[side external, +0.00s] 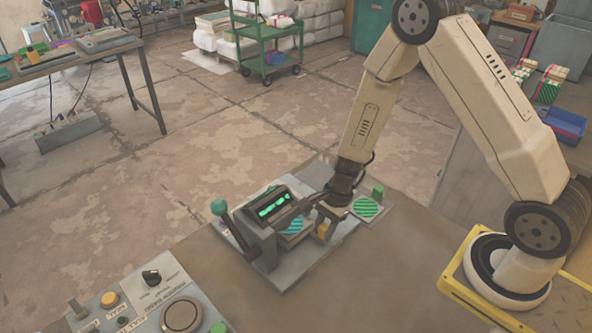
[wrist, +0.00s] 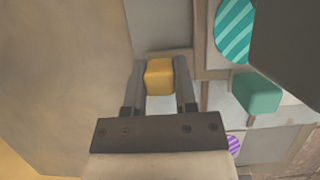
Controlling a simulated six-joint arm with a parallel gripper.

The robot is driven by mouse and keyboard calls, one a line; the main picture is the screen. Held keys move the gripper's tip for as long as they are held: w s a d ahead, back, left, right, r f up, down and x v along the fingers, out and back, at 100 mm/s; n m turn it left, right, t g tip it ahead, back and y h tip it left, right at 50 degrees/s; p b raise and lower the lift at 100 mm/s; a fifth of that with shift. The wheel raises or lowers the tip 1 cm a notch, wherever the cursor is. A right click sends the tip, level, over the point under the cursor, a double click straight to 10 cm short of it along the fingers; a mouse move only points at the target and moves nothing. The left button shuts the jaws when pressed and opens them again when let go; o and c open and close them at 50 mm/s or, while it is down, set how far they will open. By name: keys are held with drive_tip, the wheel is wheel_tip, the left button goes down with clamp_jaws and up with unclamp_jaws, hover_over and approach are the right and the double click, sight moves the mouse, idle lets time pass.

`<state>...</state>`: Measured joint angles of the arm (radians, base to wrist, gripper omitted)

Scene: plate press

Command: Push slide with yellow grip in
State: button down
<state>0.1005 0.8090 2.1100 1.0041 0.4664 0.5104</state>
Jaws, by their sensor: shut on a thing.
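The yellow grip (side external: 323,229) is a small block at the near right side of the grey press (side external: 262,240). In the wrist view the yellow grip (wrist: 160,77) sits between the two fingers of my gripper (wrist: 160,90), which is shut on it. My gripper also shows in the side view (side external: 322,218), reaching down to the grip from the right. A blue-green striped disc (side external: 292,225) lies beside the grip, by the press opening. Most of the slide is hidden by the press and my gripper, so its exact travel cannot be told.
The press has a lever with a green ball (side external: 219,207) and a lit green display (side external: 274,204). A control panel (side external: 150,300) is at the front left. Bare bench lies in front of the grip.

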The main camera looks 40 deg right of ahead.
idle(0.9)
drive_tip(key=shift+a, duration=1.95)
drive_tip(key=shift+c, duration=2)
unclamp_jaws()
drive_tip(key=shift+v, duration=3.95)
